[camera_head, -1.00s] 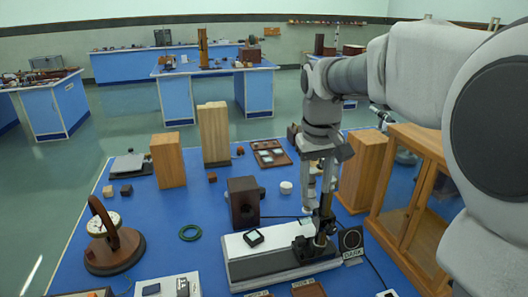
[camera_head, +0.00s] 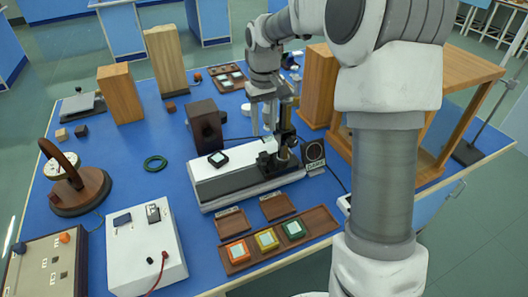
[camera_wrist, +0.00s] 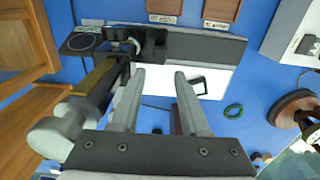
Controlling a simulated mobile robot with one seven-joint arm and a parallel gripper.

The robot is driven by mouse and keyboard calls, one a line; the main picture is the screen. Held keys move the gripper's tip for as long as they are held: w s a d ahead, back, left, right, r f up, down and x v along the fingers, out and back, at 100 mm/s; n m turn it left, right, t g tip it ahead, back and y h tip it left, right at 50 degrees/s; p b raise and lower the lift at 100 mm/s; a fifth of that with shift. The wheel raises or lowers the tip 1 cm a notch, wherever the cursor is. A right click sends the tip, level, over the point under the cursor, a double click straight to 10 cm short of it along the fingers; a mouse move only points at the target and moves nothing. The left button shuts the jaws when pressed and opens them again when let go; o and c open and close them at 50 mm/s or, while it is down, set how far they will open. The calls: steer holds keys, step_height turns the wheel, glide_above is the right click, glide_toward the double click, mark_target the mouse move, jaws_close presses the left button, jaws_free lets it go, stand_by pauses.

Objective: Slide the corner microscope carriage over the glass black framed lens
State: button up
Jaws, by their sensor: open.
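The microscope (camera_head: 284,150), a dark carriage with a brass tube, stands upright at the right end of a white-topped bench (camera_head: 240,172). The black framed glass lens (camera_head: 218,159) lies flat on the white top, left of the carriage and apart from it. My gripper (camera_head: 263,128) is open and empty, pointing down just behind and left of the microscope. In the wrist view, the microscope's brass tube (camera_wrist: 98,88) is left of my fingers (camera_wrist: 158,75), the dark carriage (camera_wrist: 150,45) lies beyond them, and the lens (camera_wrist: 197,85) shows partly past the right finger.
A dark wooden block with a round hole (camera_head: 205,125) stands behind the lens. Wooden trays (camera_head: 275,208) lie in front, a white box (camera_head: 145,245) front left.

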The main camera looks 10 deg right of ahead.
mark_target(264, 154)
step_height(264, 154, down, 9)
steer(key=shift+f+b, duration=0.2)
steer(key=shift+b, duration=0.3)
jaws_close()
stand_by(1.2)
